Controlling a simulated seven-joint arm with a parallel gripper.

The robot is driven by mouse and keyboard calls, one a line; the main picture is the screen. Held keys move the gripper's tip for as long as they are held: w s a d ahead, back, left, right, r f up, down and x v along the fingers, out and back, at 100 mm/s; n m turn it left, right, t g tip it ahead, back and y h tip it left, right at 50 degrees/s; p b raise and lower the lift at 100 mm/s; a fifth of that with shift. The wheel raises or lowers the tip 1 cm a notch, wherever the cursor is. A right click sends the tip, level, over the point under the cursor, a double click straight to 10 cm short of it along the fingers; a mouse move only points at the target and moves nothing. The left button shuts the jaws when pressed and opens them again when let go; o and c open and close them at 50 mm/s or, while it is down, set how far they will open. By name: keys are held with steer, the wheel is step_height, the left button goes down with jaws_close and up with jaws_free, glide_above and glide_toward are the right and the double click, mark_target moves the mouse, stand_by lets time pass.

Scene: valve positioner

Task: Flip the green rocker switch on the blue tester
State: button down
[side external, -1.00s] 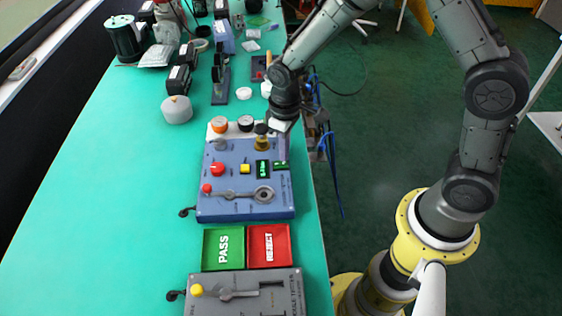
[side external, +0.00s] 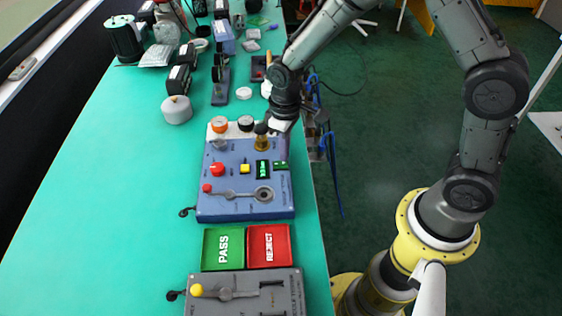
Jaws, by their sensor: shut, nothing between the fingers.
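The blue tester (side external: 228,207) lies on the green bench top, near its right edge. The green rocker switch (side external: 281,165) is on the right part of its panel, beside a small dark display with green marks (side external: 263,169). Which way the rocker is tipped is too small to tell. My gripper (side external: 281,128) is at the back right corner of the tester, behind the switch in the picture and apart from it. It is shut and empty; its fingertips are small and hard to make out.
A brass fitting with a dark top (side external: 262,142) stands close left of my gripper. The panel also has a red knob (side external: 217,169), a yellow button (side external: 245,169) and a lever (side external: 230,193). Green and red trays (side external: 247,231) and a grey tester (side external: 245,303) lie in front.

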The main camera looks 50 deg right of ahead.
steer(key=shift+f, duration=0.9)
stand_by(0.8)
steer(key=shift+r, duration=3.5)
steer(key=shift+r, duration=0.1)
steer(key=s+d+r+m+t, duration=0.1)
steer(key=s+d+r+t, duration=0.15)
steer(key=r, duration=0.55)
steer(key=s+d+r+t, duration=0.2)
steer(key=s+r, duration=0.2)
steer(key=r, duration=0.4)
steer(key=s+d+m+t, duration=0.1)
steer(key=s+m, duration=0.1)
steer(key=s, duration=1.2)
steer(key=shift+s+d, duration=0.2)
